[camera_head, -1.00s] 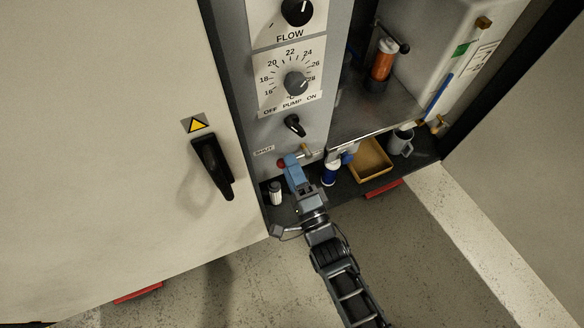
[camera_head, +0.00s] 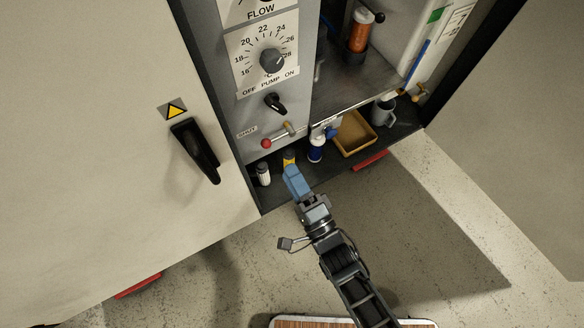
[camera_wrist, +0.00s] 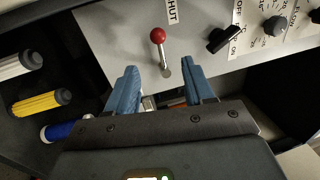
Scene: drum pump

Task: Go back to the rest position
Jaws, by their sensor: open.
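My gripper (camera_head: 294,178) has blue fingers and is in front of the cabinet's lower part, below the red-knobbed lever (camera_head: 266,143) in the head view. In the wrist view my gripper (camera_wrist: 159,84) is open, with nothing held between its fingers. The lever's red knob (camera_wrist: 157,36) shows beyond the fingertips, between them in the picture. The lever looks free of the fingers. It sits beside the SHUT label (camera_head: 247,131).
A white cylinder (camera_head: 263,172), a yellow cylinder (camera_head: 289,158) and a blue-and-white cylinder (camera_head: 316,152) stand on the cabinet floor. A tan tray (camera_head: 354,149) and a grey mug (camera_head: 383,113) are right. A door with a black handle (camera_head: 195,151) stands left. The floor in front is open.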

